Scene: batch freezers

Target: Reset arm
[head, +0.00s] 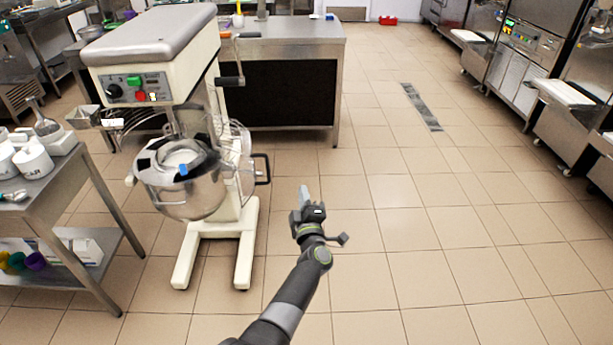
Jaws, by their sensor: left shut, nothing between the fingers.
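My left gripper (305,194) shows in the head view near the middle, at the end of my dark arm that comes in from the bottom. It is shut and nothing shows between its fingers. It is held out over the tiled floor, to the right of the floor mixer (205,140) and apart from it. My right gripper is not in the head view.
The mixer's bowl (185,185) and feet stand left of my arm. A steel table (60,170) with white tubs is at the left edge. A steel counter (290,75) stands behind. Machines (525,60) line the right side. The floor at centre right is clear.

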